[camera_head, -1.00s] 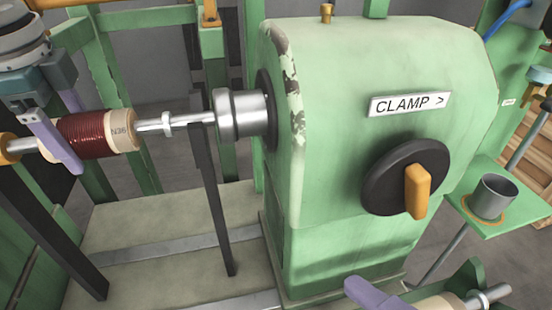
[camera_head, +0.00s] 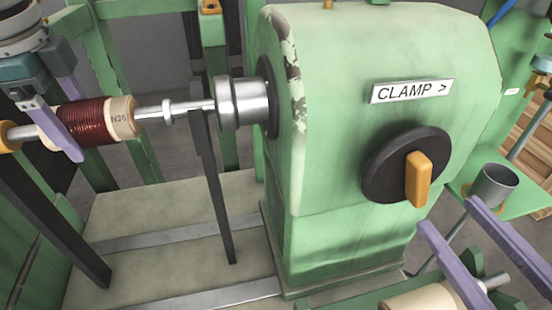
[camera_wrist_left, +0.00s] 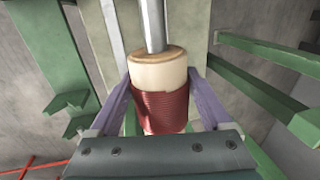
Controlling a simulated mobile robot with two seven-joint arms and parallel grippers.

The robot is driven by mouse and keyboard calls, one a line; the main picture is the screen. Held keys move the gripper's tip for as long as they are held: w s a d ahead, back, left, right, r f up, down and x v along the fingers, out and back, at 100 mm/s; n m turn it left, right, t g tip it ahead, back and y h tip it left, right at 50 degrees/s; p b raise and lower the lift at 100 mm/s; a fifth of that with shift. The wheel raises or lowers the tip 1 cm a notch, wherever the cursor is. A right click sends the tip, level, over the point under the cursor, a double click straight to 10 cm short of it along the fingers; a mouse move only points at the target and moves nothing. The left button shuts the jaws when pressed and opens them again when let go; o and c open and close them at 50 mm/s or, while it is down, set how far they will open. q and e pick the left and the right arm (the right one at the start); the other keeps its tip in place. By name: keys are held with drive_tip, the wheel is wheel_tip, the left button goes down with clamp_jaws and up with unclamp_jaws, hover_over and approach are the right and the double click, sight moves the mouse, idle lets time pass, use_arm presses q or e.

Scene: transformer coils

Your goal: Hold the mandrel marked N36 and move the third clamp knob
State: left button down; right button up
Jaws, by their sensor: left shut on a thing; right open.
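The mandrel marked N36 (camera_head: 121,118) is a cream cylinder with dark red wire wound around it, on a metal shaft at the left. It also shows in the left wrist view (camera_wrist_left: 158,72). My left gripper (camera_head: 77,124) is shut on it, with one purple finger on each side of the winding. A clamp knob (camera_head: 418,180), an orange handle on a black disc, sits on the green housing under the sign "CLAMP >". Its handle stands nearly upright. My right gripper (camera_head: 447,213) is open and empty, below and right of the knob, apart from it.
The green housing (camera_head: 340,120) fills the middle, with a steel chuck (camera_head: 240,103) on its left side facing the shaft. A grey cup (camera_head: 494,185) stands on a green shelf at the right. Another cream spool (camera_head: 420,300) lies at the bottom right.

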sight(425, 188)
drive_tip(key=x, duration=0.5)
drive_tip(key=shift+w+a, duration=0.1)
drive_tip(key=shift+w, duration=0.05)
clamp_jaws()
idle(0.4)
